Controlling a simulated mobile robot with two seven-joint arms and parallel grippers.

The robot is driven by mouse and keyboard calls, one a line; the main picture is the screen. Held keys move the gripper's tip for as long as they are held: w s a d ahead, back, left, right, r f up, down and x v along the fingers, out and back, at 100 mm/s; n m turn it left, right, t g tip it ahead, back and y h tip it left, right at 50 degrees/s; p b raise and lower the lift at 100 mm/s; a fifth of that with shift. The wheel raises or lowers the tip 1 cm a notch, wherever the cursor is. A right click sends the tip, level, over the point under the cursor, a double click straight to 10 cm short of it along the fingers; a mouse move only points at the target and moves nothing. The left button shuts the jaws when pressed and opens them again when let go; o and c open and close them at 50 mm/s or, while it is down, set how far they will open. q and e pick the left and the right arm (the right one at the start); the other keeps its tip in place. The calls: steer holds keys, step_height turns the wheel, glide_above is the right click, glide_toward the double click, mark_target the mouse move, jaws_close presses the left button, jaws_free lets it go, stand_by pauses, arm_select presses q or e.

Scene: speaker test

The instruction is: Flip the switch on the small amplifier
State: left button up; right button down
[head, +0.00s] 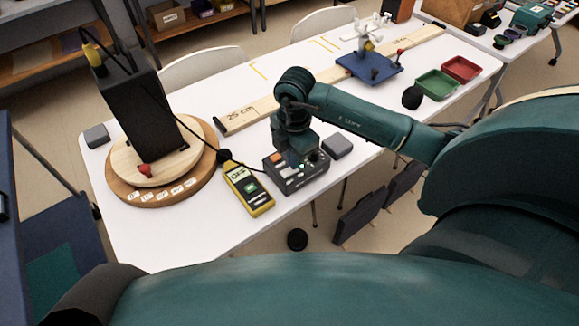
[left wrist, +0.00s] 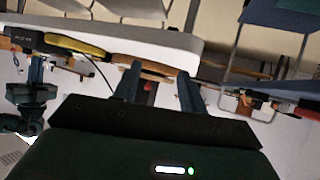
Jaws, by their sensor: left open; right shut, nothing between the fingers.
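The small amplifier (head: 284,181) is a dark grey box at the near edge of the white table in the head view. It has an orange button, dark knobs and a small green light on top. My right gripper (head: 299,161) points down over its top, shut and empty; whether it touches cannot be told. The gripper and wrist hide part of the panel, and I cannot make out the switch. My left gripper (left wrist: 158,88) shows in the left wrist view, open, with nothing between its fingers.
A yellow meter (head: 247,188) lies left of the amplifier, and a grey block (head: 337,146) sits right of it. A black speaker (head: 130,110) stands on a round wooden turntable (head: 199,173). A long wooden ruler (head: 251,112) lies behind. The table's front left is clear.

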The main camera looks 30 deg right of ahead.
step_height(320, 180, up, 2)
steer(key=shift+p, duration=0.55)
steer(key=shift+r+p, duration=0.6)
steer(key=shift+r, duration=0.05)
step_height(320, 180, up, 2)
steer(key=shift+p, duration=0.85)
arm_select(q)
steer(key=shift+s+a+r+n+g+y, duration=0.2)
steer(key=shift+a+y, duration=0.1)
steer(key=shift+a, duration=0.2)
steer(key=shift+s+a+r+n+g+y, duration=0.1)
steer(key=shift+s+a+g+y, duration=0.15)
steer(key=shift+a, duration=0.2)
arm_select(e)
steer(key=shift+r, duration=0.35)
arm_select(q)
steer(key=shift+w, duration=0.1)
